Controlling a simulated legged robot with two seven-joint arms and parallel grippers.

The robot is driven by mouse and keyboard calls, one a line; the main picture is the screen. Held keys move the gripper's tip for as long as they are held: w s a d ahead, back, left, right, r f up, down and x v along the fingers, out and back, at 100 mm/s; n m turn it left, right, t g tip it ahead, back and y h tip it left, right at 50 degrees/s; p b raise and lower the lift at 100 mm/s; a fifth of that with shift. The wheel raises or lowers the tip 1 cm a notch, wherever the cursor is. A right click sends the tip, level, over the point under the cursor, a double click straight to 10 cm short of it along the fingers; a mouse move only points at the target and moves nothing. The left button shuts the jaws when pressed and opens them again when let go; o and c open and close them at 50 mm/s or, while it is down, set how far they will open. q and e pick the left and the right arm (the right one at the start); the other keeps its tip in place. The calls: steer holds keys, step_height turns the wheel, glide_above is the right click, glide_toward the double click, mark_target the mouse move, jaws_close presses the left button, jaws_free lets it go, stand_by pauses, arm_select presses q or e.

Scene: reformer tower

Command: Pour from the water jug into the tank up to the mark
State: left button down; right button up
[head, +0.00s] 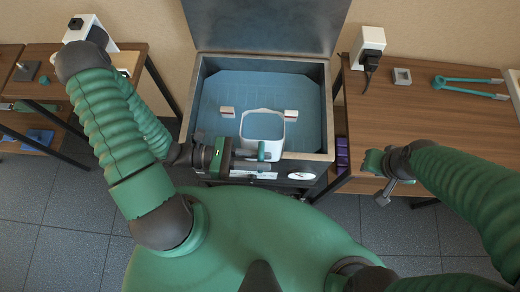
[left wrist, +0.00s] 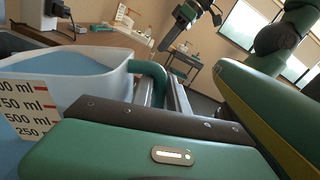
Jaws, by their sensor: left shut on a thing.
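The tank (head: 318,145) stands ahead with its lid raised and a blue interior. The water jug (head: 275,154), pale with a ml scale, is over the front part of the tank's opening, looking about upright. In the left wrist view the jug (left wrist: 100,83) shows a blue inside; whether water is flowing cannot be seen. My left gripper (head: 250,155) is shut on the jug's green handle (left wrist: 152,77). My right gripper (head: 380,172) hangs away to the right of the tank; its finger gap is unclear. I cannot make out the tank's fill mark.
Wooden tables flank the tank. The right one holds green tongs (head: 470,87), a grey square block (head: 402,76) and a white device (head: 369,42).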

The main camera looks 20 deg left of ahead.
mark_target(261, 153)
arm_select(q)
steer(key=shift+w+r+n+p, duration=0.2)
steer(key=shift+r+n+p, duration=0.7)
steer(key=shift+n+p, duration=0.8)
stand_by(3.5)
steer(key=shift+w+a+r+n+p, duration=0.1)
steer(key=shift+w+r+n+p, duration=0.2)
steer(key=shift+p, duration=0.45)
steer(key=shift+w+a+r+n+p, duration=0.1)
steer(key=shift+r+p, duration=0.25)
steer(key=shift+p, duration=0.35)
stand_by(1.4)
